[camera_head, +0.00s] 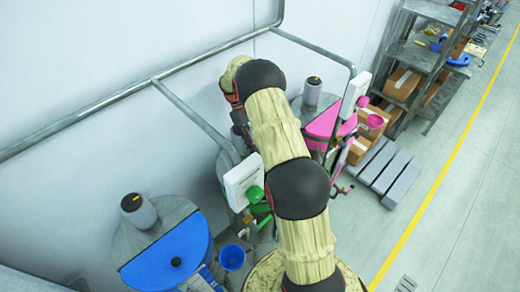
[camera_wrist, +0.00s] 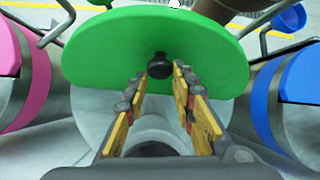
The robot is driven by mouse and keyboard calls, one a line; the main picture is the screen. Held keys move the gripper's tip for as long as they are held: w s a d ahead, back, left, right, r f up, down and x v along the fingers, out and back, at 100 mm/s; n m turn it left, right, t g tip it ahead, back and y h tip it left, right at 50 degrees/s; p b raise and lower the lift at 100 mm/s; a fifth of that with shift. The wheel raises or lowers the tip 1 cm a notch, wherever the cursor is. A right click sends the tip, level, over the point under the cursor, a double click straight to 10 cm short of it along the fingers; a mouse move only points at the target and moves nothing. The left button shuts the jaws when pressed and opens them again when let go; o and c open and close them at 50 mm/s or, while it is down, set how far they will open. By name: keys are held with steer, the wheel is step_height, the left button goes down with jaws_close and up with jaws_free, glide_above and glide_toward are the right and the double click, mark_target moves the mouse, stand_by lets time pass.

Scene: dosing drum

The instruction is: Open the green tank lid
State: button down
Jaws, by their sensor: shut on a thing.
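The green tank lid (camera_wrist: 110,45) fills the upper middle of the wrist view, its broad face turned toward the camera. A small black knob (camera_wrist: 159,66) stands out from it. My gripper (camera_wrist: 160,74) is shut on this knob, one fingertip on each side. The pale grey tank body (camera_wrist: 90,105) shows below the lid's lower edge. How far the lid is raised is hard to tell. In the head view my arm covers the green lid and my fingertips.
In the head view, a blue-lidded tank (camera_head: 165,258) stands at left and a pink-lidded tank (camera_head: 325,122) behind my arm. A white box (camera_head: 242,180) and metal pipes (camera_head: 190,115) are close to my arm. A pallet (camera_head: 385,165) and shelves (camera_head: 425,55) stand at right; floor beyond is clear.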

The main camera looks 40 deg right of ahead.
steer(key=shift+w+f, duration=0.2)
steer(key=shift+w, duration=0.15)
steer(key=c, duration=1.9)
jaws_free()
steer(key=shift+f, duration=0.1)
steer(key=shift+o, duration=1.2)
steer(key=shift+w+d, duration=0.15)
steer(key=shift+w, duration=0.05)
steer(key=shift+o, duration=0.9)
steer(key=shift+s, duration=0.1)
step_height(320, 180, up, 10)
steer(key=shift+c, duration=0.5)
